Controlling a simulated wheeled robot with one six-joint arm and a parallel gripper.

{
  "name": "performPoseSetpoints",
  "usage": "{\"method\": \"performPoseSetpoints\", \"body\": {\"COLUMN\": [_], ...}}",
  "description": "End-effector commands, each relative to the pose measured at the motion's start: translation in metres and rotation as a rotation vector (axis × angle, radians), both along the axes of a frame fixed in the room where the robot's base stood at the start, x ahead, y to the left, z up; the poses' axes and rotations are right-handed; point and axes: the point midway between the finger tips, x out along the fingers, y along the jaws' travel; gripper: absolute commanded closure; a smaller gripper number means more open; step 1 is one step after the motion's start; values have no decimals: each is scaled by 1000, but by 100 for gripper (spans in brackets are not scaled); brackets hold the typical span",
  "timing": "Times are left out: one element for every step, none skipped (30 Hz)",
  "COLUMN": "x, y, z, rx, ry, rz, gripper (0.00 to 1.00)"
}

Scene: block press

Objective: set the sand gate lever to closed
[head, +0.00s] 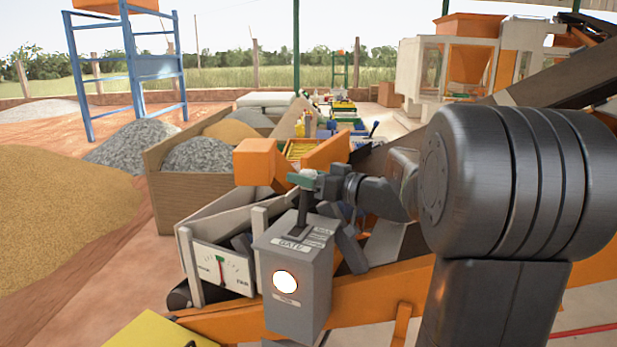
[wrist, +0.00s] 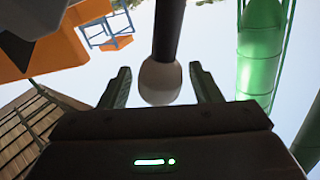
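The sand gate lever (head: 302,215) is a dark handle rising nearly upright from a grey box (head: 292,285) marked GATE. The small labels beside its slot are too small to read. My gripper (head: 303,180) is at the top of the lever and hides its knob in the head view. In the wrist view the pale round knob (wrist: 160,82) on its dark rod sits between my two green fingers (wrist: 160,72). The fingers are spread, with a gap on each side of the knob.
A round lit lamp (head: 285,281) is on the box's front. A white gauge panel (head: 222,270) stands just left of the box. An orange conveyor frame (head: 375,300) runs behind and right. A yellow surface (head: 155,332) is at the front left.

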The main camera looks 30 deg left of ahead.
Motion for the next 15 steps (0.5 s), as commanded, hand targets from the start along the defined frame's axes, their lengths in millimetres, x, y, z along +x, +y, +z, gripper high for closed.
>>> {"method": "performPoseSetpoints", "body": {"x": [0,0,0,0,0,0,0,0,0,0,0,0,0,0,-1], "y": [0,0,0,0,0,0,0,0,0,0,0,0,0,0,0], "z": [0,0,0,0,0,0,0,0,0,0,0,0,0,-1,-1], "rx": [0,0,0,0,0,0,0,0,0,0,0,0,0,1,1], "ry": [0,0,0,0,0,0,0,0,0,0,0,0,-1,-3,-6], "rz": [0,0,0,0,0,0,0,0,0,0,0,0,0,0,0], "gripper": [50,56,64,70,76,84,90,96,100,100,100,100,100,100,100]}}
